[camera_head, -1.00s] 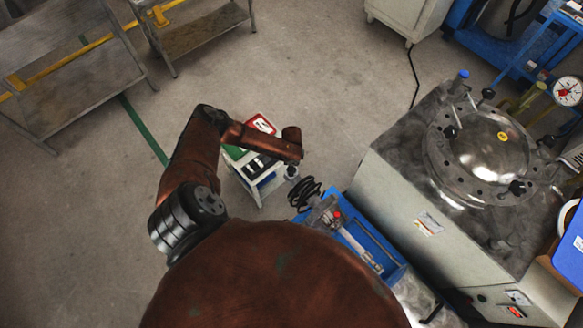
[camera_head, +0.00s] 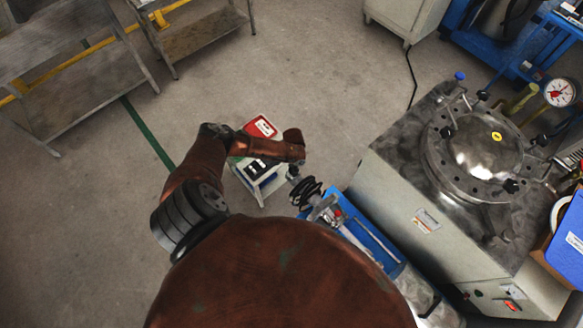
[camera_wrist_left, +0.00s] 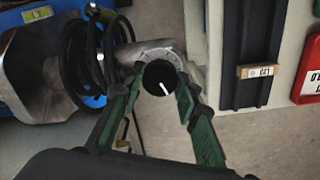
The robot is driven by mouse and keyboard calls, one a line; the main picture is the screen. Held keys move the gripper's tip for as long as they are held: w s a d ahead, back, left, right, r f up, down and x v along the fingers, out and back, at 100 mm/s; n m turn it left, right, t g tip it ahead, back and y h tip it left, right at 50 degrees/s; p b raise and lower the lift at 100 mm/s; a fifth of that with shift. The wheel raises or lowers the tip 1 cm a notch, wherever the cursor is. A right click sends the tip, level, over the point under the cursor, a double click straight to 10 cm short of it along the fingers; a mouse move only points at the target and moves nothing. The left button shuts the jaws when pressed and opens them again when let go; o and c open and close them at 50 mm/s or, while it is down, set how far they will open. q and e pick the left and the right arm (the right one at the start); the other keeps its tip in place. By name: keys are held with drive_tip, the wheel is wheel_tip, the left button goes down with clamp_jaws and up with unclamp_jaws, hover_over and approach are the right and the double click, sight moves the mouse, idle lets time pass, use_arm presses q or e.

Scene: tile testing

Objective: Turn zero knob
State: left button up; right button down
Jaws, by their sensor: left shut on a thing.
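The zero knob (camera_wrist_left: 160,78) is round and black with a white pointer line, in front of a pale graduated dial ring (camera_wrist_left: 163,57) in the left wrist view. The two dark green fingers of my left gripper (camera_wrist_left: 158,86) are shut on the knob, one on each side. The white line points down and slightly right in that view. In the head view my left arm reaches over a small white stand (camera_head: 262,184); its forearm hides the gripper fingers and the knob. My right gripper is not in view.
Black coiled cable (camera_wrist_left: 82,62) lies close to the gripper. A blue tray (camera_head: 372,238) with tools is beside the stand. A large grey machine with a round metal lid (camera_head: 480,150) stands to the right. Floor to the left is open, with metal tables (camera_head: 75,75) behind.

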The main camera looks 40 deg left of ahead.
use_arm(q)
drive_tip(key=n+p, duration=0.2)
drive_tip(key=n, duration=0.1)
drive_tip(key=shift+r+n, duration=0.1)
drive_tip(key=shift+n, duration=0.3)
drive_tip(key=shift+n+p, duration=0.85)
drive_tip(key=shift+n, duration=0.95)
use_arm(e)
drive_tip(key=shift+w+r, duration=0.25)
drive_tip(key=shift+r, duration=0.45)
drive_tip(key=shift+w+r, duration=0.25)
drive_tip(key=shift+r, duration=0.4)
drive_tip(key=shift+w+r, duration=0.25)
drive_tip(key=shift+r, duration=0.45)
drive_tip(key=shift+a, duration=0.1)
use_arm(q)
drive_tip(key=o, duration=1.2)
drive_tip(key=shift+c, duration=0.2)
